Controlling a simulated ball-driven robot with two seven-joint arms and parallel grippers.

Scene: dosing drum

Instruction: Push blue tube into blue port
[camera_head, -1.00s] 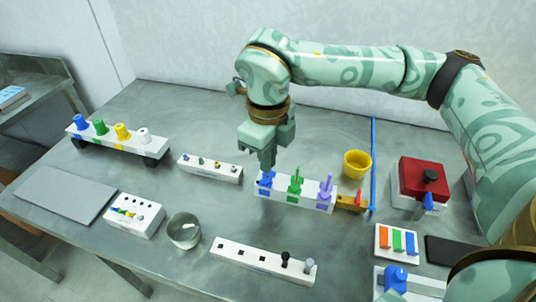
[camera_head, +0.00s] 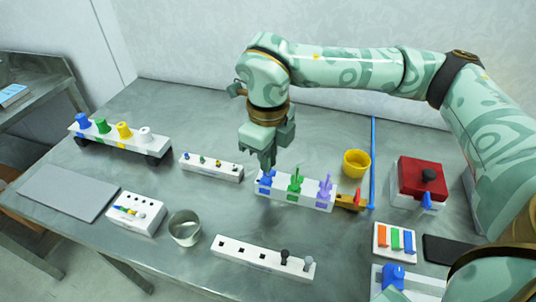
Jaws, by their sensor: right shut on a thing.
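My right gripper (camera_head: 266,163) points down over the left end of a white rack (camera_head: 281,201) near the middle of the table. It is shut on a blue tube (camera_head: 266,180), which stands at the rack's blue-marked place. The fingers hide the tube's top, and I cannot tell how deep it sits. A green tube (camera_head: 296,182) and a purple tube (camera_head: 325,188) stand in the same rack to its right. My left gripper is not in view.
A small white rack (camera_head: 211,171) stands left, a glass beaker (camera_head: 184,228) and a long white block (camera_head: 255,258) in front. A red-topped box (camera_head: 422,178) stands right.

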